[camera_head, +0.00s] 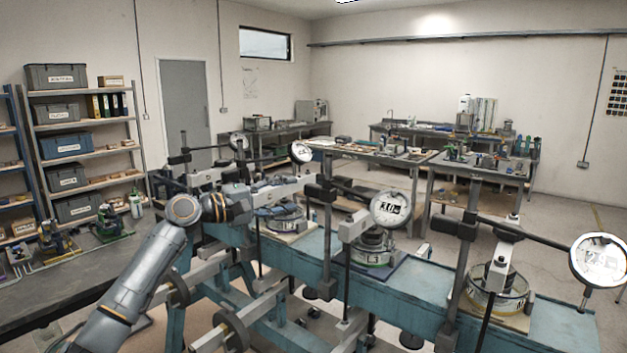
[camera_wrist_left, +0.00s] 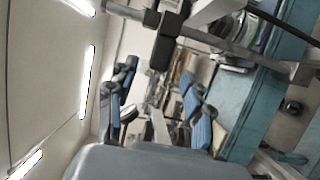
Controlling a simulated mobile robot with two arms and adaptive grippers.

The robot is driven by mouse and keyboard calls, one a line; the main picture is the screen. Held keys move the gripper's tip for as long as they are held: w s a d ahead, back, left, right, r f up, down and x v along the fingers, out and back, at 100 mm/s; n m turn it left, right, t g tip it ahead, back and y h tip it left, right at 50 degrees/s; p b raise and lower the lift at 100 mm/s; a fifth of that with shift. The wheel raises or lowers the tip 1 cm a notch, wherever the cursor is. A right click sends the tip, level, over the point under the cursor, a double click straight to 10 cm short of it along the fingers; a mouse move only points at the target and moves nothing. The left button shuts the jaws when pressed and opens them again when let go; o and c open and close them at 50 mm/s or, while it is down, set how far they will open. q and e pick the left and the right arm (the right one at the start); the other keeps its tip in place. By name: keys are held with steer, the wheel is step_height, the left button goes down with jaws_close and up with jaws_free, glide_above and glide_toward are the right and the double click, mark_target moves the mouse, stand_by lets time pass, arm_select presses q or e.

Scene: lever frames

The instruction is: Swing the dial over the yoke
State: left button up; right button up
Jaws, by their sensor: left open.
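Several round white dials stand on dark posts along a blue bench. One dial (camera_head: 390,208) is near the middle of the head view, one (camera_head: 598,260) is at the right edge, and two smaller ones (camera_head: 301,152) (camera_head: 238,141) are farther back. Below them sit ring-shaped metal fixtures (camera_head: 371,250) (camera_head: 497,287); I cannot tell which part is the yoke. My left gripper (camera_head: 287,197) is open and appears empty, in front of the far dials and near another round fixture (camera_head: 284,222). Its blue-padded fingers are spread apart in the left wrist view (camera_wrist_left: 163,98). My right gripper is not in view.
The blue bench (camera_head: 410,285) runs from the left middle to the lower right, crowded with upright posts and horizontal bars. A dark table (camera_head: 75,280) is at the left. Shelves (camera_head: 85,150) with bins stand behind it. Worktables (camera_head: 370,153) stand at the back.

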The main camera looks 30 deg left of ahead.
mark_target(308, 191)
arm_select(q)
steer(key=p+x, duration=0.1)
steer(key=x, duration=0.1)
steer(key=p+x, duration=0.1)
steer(key=x, duration=0.2)
steer(key=shift+w+d+r, duration=0.1)
steer(key=shift+w+r, duration=0.1)
steer(key=shift+w, duration=0.1)
steer(key=shift+w+d+f+p, duration=0.15)
steer(key=shift+w+d+p, duration=0.2)
steer(key=shift+w, duration=0.2)
steer(key=shift+w+f, duration=0.1)
steer(key=shift+w, duration=0.15)
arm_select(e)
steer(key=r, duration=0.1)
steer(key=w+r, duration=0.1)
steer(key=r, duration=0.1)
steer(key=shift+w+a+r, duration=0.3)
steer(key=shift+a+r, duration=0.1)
arm_select(q)
steer(key=c, duration=1)
jaws_close()
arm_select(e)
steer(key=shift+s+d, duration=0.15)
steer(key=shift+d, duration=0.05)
